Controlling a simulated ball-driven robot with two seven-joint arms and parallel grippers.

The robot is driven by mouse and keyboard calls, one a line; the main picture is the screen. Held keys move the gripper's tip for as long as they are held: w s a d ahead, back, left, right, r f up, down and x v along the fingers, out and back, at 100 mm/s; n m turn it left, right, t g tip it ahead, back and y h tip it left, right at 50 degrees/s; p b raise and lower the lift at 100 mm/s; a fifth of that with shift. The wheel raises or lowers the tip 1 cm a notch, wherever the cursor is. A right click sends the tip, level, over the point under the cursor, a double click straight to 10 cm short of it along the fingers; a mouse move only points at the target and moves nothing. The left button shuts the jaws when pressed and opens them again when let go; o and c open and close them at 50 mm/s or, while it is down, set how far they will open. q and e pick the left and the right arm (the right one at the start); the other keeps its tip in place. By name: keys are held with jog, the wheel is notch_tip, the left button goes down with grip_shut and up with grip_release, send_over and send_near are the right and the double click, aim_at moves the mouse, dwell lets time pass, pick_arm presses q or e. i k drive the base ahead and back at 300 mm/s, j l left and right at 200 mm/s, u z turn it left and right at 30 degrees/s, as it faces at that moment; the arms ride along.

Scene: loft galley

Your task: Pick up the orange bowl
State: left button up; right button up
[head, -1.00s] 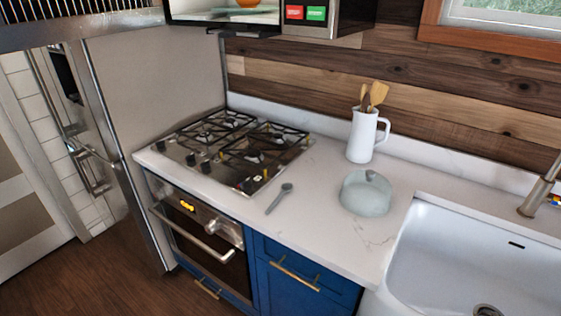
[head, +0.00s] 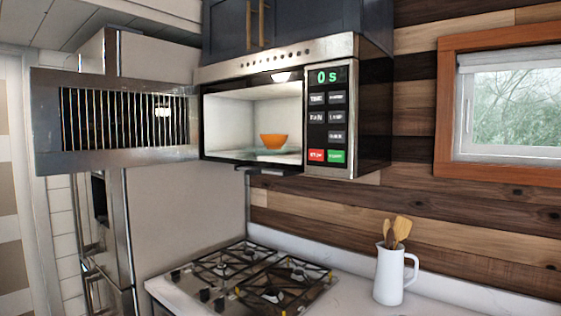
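The orange bowl (head: 273,141) sits upright on the pale turntable (head: 272,154) inside the microwave (head: 334,120), which is mounted on the wall above the stove. The microwave door (head: 118,112) stands wide open, swung out to the left. The bowl looks small and nothing blocks the view of it. Neither of my grippers shows in the head view.
Dark cabinets (head: 285,30) hang above the microwave. The stove (head: 240,282) with black grates lies below it. A white pitcher (head: 389,275) holding wooden utensils stands right of the stove. A refrigerator (head: 185,200) stands at the left, under the open door.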

aim_at(270, 141)
jog(key=z, duration=0.65)
jog(key=i+j+z, duration=0.15)
jog(key=j+z, duration=0.5)
jog(key=i+j+z, duration=0.1)
jog(key=j+z, duration=0.2)
jog(key=j, duration=0.2)
